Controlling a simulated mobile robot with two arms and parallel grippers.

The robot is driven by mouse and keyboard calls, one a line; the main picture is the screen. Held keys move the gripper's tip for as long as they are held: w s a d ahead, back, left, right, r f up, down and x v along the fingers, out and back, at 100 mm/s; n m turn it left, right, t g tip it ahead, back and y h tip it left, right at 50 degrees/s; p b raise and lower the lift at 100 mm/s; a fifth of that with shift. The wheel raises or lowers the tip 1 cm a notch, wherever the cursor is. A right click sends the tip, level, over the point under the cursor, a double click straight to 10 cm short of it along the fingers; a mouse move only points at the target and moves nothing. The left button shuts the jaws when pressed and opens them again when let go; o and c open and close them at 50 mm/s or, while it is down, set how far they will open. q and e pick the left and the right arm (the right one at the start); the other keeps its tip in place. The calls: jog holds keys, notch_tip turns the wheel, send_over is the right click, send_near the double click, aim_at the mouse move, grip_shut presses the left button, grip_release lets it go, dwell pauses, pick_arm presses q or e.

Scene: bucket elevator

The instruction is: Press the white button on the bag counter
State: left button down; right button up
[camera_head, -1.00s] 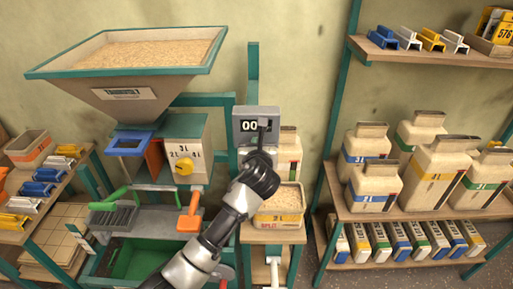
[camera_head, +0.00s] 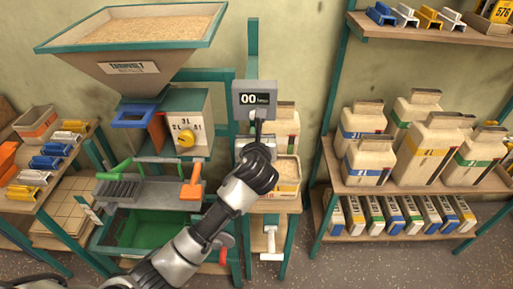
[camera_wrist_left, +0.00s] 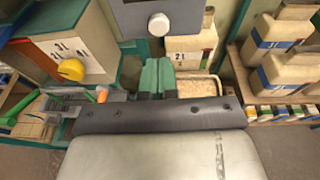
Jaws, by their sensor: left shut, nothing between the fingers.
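The bag counter (camera_head: 255,98) is a grey box on a green post, with a dark display whose digits begin with 00. In the left wrist view its grey face (camera_wrist_left: 185,14) fills the top, with the round white button (camera_wrist_left: 160,24) low on it. In the head view I cannot make out the button; my gripper is in front of that area. My left gripper (camera_head: 257,122) is shut and empty, its tip at the counter's lower edge. My right gripper is not in view.
A hopper of grain (camera_head: 135,28) and a machine with a yellow knob (camera_head: 186,139) stand left of the counter. Shelves of bags (camera_head: 420,190) are at the right, with open floor in front.

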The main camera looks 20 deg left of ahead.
pick_arm(q)
jog(key=v, duration=0.5)
jog(key=shift+s+d+r+b, duration=0.15)
jog(key=shift+s+b, duration=0.1)
jog(key=shift+b, duration=0.15)
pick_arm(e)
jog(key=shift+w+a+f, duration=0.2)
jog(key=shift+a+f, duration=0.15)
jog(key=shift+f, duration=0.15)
pick_arm(q)
jog(key=shift+s, duration=0.1)
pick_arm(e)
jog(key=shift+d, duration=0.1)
